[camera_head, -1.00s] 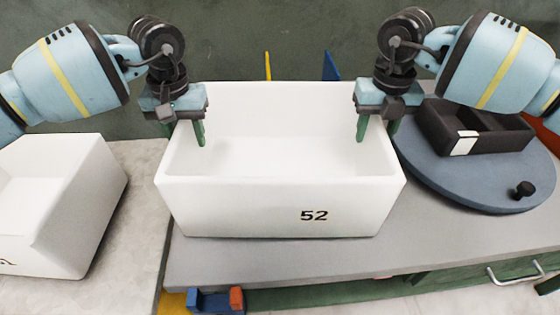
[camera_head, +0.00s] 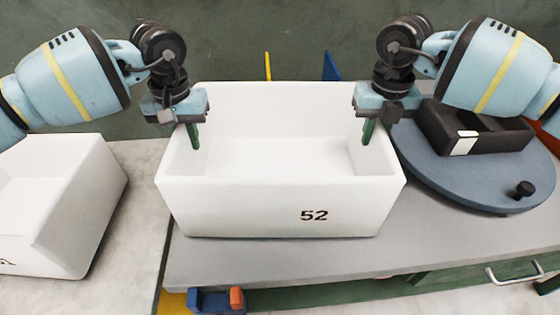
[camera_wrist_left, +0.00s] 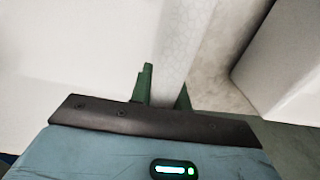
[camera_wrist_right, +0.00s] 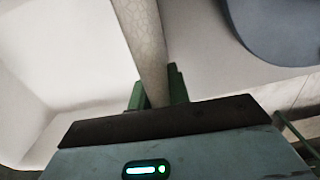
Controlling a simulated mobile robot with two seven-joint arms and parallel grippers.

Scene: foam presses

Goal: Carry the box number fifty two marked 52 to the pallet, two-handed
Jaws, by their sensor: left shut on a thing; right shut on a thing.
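The white open box marked 52 (camera_head: 280,208) stands on the grey worktop in the head view, with its number on the near wall. My left gripper (camera_head: 190,132) is shut on the box's left wall; in the left wrist view its green fingers (camera_wrist_left: 165,90) stand on either side of the rim. My right gripper (camera_head: 370,130) is shut on the box's right wall; in the right wrist view its fingers (camera_wrist_right: 157,88) straddle that rim. The outer fingers are hidden in the head view. I cannot make out a pallet.
Another white box (camera_head: 75,200) sits at the left on a pale surface. At the right a blue-grey round turntable (camera_head: 440,178) carries a dark divided tray (camera_head: 500,140) and has a black knob. A blue and orange object (camera_head: 215,300) lies below the worktop's front edge.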

